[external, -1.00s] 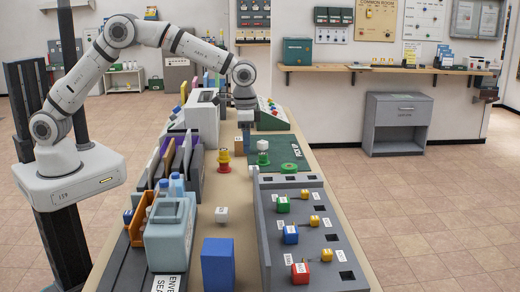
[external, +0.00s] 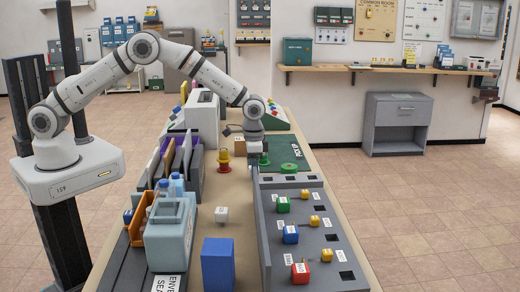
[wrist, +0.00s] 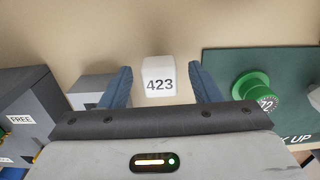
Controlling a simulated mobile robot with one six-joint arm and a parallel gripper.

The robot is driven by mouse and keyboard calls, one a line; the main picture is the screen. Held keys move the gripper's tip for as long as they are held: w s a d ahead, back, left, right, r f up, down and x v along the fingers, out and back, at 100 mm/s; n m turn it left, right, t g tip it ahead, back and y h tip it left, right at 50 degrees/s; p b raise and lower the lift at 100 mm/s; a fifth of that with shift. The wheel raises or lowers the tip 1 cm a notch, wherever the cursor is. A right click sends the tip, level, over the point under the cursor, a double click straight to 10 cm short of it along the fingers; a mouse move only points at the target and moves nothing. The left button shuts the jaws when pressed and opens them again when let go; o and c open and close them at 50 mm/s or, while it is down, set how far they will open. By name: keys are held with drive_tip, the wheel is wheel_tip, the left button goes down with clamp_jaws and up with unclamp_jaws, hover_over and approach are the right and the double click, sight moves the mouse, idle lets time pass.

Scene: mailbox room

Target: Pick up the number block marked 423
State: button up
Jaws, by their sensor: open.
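In the wrist view, the white number block (wrist: 159,77) marked 423 sits on the tan tabletop, its number facing me. It appears centred in the picture gap between the two blue fingers of my gripper (wrist: 159,82), which are open with nothing held. In the external view, my gripper (external: 263,157) hangs over the near left edge of the green mat, above the bench. A small white block (external: 221,214) stands on the bench closer to that camera, apart from the gripper; its mark is too small to read there.
A green spool (wrist: 256,92) marked 72 stands on the green pick-up mat (wrist: 222,62), right of my fingers. The grey slotted tray (external: 325,237) holds several coloured blocks. A blue box (external: 217,262), a blue-grey container (external: 167,235) and a red-and-yellow spool (external: 224,161) stand on the bench.

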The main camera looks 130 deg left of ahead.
drive_tip(key=shift+c, duration=0.3)
drive_tip(key=c, duration=1)
